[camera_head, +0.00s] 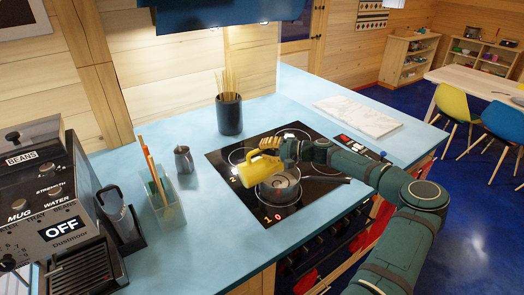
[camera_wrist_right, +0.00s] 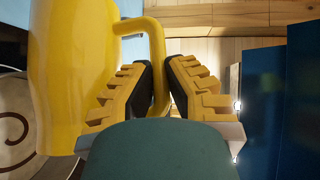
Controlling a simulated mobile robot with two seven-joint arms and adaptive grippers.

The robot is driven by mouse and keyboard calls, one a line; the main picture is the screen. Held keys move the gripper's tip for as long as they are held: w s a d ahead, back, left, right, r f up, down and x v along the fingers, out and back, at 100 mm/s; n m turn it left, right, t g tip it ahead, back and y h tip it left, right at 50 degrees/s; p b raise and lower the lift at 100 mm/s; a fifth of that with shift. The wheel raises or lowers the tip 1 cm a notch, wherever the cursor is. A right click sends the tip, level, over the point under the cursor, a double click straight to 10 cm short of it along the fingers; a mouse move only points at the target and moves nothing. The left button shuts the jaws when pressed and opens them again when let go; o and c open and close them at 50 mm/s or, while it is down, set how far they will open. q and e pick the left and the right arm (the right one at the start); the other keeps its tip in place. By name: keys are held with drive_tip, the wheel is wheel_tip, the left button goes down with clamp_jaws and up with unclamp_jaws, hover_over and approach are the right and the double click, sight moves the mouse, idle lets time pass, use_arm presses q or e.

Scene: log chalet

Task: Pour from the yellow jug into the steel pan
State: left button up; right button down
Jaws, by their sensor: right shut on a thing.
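The yellow jug (camera_head: 257,169) is tilted in the head view, its left end lower, above the steel pan (camera_head: 279,187). The pan sits on the black hob (camera_head: 238,157), its handle pointing right. My right gripper (camera_head: 273,148) is shut on the jug's handle, just above and right of the pan. In the right wrist view the two yellow fingers of my right gripper (camera_wrist_right: 158,88) close around the jug's handle, with the jug's body (camera_wrist_right: 75,75) at the left. The inside of the jug and any stream from it cannot be made out. My left gripper is not in view.
A dark pot of sticks (camera_head: 229,115) stands behind the hob. A small grey pitcher (camera_head: 184,160) and a clear holder with sticks (camera_head: 166,205) are to the left, near the coffee machine (camera_head: 55,200). A white board (camera_head: 358,117) lies on the blue counter at the right.

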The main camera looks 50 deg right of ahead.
drive_tip(key=shift+s+d+r+m+t, duration=0.2)
drive_tip(key=shift+d+r+m+t, duration=0.2)
drive_tip(key=shift+d+t, duration=0.15)
drive_tip(key=shift+d+y, duration=0.15)
drive_tip(key=shift+y, duration=0.15)
